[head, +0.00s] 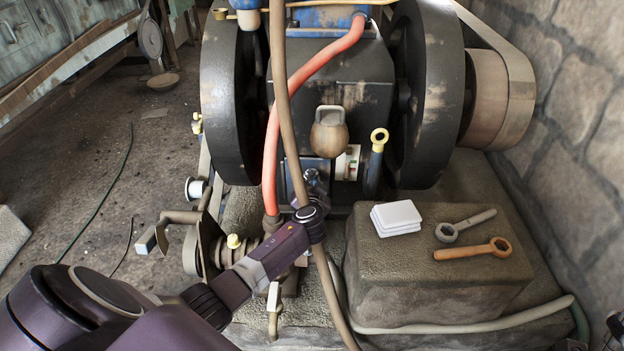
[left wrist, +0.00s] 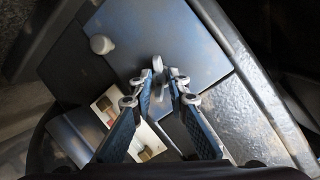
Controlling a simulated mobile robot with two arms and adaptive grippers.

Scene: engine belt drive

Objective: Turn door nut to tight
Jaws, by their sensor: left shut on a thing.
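The door is a blue-grey plate low on the engine's front (head: 314,167), and it fills the upper middle of the left wrist view (left wrist: 180,35). The door nut, a small grey metal piece with a rounded end (left wrist: 158,66), stands out from the plate. My left gripper (head: 312,184) reaches up to the door from the lower left. In the left wrist view its fingertips (left wrist: 162,80) are close together on either side of the nut, shut on it. In the head view the wrist and a brown hose partly hide the nut. My right gripper is not in view.
A brown hose (head: 283,100) and a red hose (head: 270,150) hang close to my left wrist. Large black flywheels (head: 428,90) flank the engine. A stone block (head: 430,285) at right bears white pads (head: 396,217), a grey wrench (head: 466,226) and an orange wrench (head: 472,250).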

